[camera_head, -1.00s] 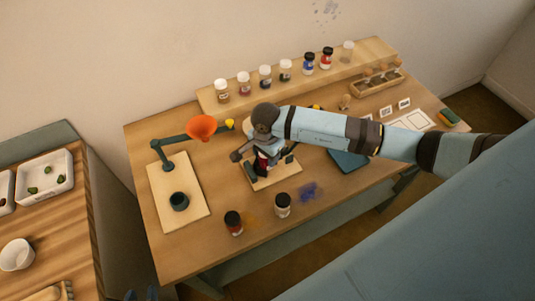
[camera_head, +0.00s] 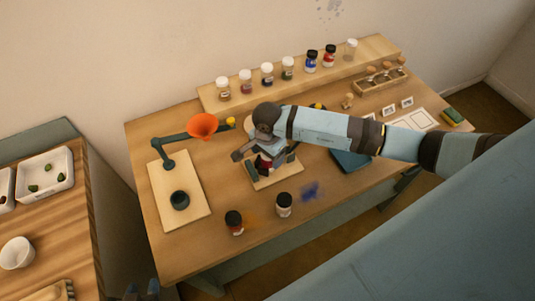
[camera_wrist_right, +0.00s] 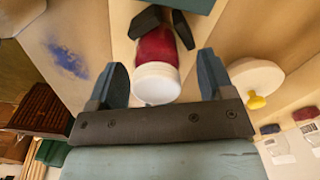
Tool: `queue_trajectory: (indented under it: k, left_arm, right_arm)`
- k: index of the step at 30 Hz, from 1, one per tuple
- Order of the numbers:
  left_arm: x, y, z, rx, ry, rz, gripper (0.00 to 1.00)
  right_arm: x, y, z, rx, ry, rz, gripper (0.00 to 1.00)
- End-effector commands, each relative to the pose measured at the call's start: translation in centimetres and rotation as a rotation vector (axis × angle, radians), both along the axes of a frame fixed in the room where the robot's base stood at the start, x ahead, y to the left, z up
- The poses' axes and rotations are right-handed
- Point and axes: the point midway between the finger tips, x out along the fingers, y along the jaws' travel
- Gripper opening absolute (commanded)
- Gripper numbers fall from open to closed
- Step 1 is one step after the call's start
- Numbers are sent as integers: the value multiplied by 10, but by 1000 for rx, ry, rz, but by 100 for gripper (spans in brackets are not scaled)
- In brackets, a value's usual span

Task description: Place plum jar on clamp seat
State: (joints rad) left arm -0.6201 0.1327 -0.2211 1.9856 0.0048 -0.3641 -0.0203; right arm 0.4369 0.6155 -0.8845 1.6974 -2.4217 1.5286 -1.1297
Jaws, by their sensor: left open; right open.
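The plum jar (camera_wrist_right: 157,50), dark red with a white lid, stands between the two dark jaws of the clamp (camera_wrist_right: 184,30) in the right wrist view. In the head view the plum jar (camera_head: 264,163) shows partly behind my right gripper, over the clamp's pale board (camera_head: 284,179). My right gripper (camera_wrist_right: 162,64) is open, with one finger on each side of the jar and visible gaps to its lid. The seat under the jar is hidden. My left gripper (camera_head: 141,292) is open at the bottom edge, away from the jar.
Several jars (camera_head: 267,74) stand on the back shelf. A blue book (camera_head: 350,160) lies to the right.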

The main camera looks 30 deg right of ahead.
Motion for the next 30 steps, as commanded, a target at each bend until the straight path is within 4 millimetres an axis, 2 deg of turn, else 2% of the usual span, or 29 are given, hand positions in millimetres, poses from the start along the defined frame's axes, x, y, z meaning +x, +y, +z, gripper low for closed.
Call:
queue_trajectory:
  k: [1,8,15,21,30]
  left_arm:
    - [0,1,10,2,0,1,43]
    - [-2,5,34,5,-1,11,43]
    - [-6,3,24,-12,19,33,43]
    - [-5,3,24,-12,17,34,43]
    - [3,5,28,-7,1,30,43]
  right_arm:
    - [1,-1,16,-2,-4,0,75]
    - [1,-1,67,-1,-3,2,75]
    - [1,0,99,0,-2,2,75]
    - [0,0,110,-1,0,0,75]
    - [0,0,110,0,0,0,75]
